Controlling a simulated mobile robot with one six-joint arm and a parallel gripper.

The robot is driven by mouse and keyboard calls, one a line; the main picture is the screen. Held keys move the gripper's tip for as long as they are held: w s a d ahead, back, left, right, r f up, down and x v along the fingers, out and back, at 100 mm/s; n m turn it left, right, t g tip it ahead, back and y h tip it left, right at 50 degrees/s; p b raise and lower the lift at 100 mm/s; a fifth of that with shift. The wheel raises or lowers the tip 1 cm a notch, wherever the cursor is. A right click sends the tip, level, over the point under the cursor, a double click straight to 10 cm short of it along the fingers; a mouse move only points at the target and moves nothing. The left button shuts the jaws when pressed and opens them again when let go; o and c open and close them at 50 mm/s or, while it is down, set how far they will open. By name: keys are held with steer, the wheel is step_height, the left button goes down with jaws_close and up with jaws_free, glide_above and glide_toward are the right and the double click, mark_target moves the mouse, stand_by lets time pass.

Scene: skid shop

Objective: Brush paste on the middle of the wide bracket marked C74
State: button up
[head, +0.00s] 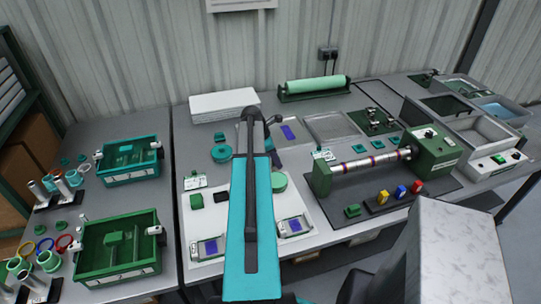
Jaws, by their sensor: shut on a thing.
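Two metal brackets with blue-violet middles lie on the white mat (232,262), one at the front left (210,248) and one at the front right (294,226). Small tags on them are too small to read, so I cannot tell which is C74. My teal arm stands between them and covers the mat's middle. A dark part of my wrist shows just right of the arm's top. My gripper's fingers and anything in them are hidden behind the arm. I see no brush or paste for certain.
Green trays (118,245) and coloured rings stand on the left bench. A roller fixture (372,162) with coloured blocks is at right. A white stack (223,104) and a green roll (316,86) stand at the back. Grey bins (477,130) are at far right.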

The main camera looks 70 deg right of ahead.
steer(key=shift+s+d, duration=0.15)
steer(key=shift+s, duration=0.05)
steer(key=shift+f, duration=0.1)
steer(key=shift+f+b, duration=2.25)
steer(key=shift+f, duration=0.65)
steer(key=shift+f, duration=0.5)
stand_by(0.4)
steer(key=shift+r, duration=0.15)
steer(key=shift+r+p, duration=2.35)
steer(key=shift+r, duration=1.05)
